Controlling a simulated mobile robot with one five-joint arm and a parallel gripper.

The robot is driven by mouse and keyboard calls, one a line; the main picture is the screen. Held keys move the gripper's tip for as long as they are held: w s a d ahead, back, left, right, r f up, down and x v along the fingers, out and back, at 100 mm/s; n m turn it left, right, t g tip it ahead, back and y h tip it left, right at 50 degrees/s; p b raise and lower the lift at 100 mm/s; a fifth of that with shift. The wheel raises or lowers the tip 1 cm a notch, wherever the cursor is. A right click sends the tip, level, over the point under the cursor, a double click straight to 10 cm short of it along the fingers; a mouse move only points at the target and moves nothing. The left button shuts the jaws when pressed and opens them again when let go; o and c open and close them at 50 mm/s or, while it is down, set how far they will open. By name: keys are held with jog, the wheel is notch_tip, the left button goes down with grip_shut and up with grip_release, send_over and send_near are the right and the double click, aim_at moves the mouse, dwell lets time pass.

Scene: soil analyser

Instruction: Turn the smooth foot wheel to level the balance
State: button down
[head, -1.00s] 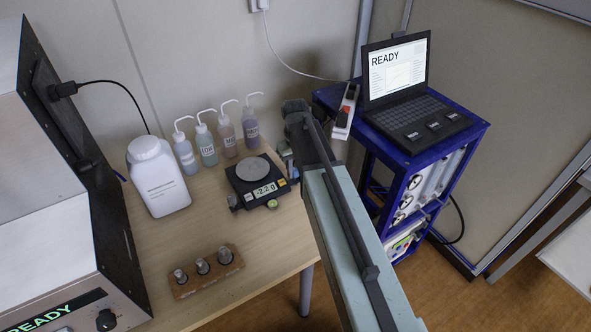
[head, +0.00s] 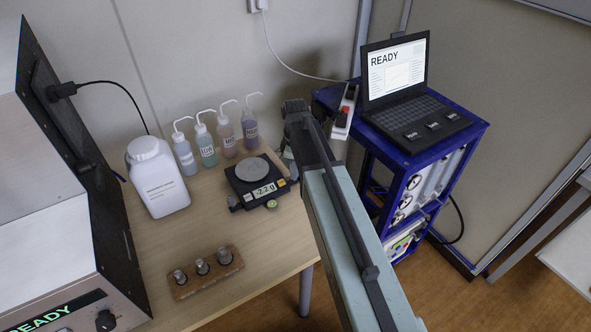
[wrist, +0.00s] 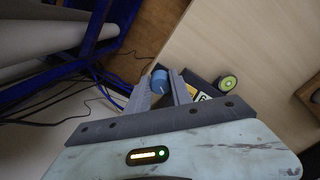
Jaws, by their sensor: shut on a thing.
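The balance (head: 241,194) is a small black unit with a round grey pan (head: 252,167) on the wooden table. Its lit display (head: 263,190) shows a negative reading, about -2.2. In the wrist view, a blue foot wheel (wrist: 160,80) with a pale mark sits at the balance's corner. My gripper (wrist: 160,88) is shut on this blue wheel, one finger on each side. A green-and-black wheel (wrist: 228,82) stands at another corner, and shows in the head view too (head: 271,204). The head view mostly hides the gripped wheel behind my arm.
Several wash bottles (head: 207,146) and a white jug (head: 158,178) stand behind and left of the balance. A wooden block with metal weights (head: 207,272) lies in front. A blue rack (head: 440,160) with a laptop (head: 405,90) stands close to my arm's right.

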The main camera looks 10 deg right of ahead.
jog(key=shift+n, duration=1)
jog(key=c, duration=1.1)
grip_release()
jog(key=shift+c, duration=0.2)
notch_tip(320, 180, up, 8)
jog(key=p, duration=0.7)
jog(key=shift+f+p, duration=0.1)
jog(key=shift+p, duration=0.3)
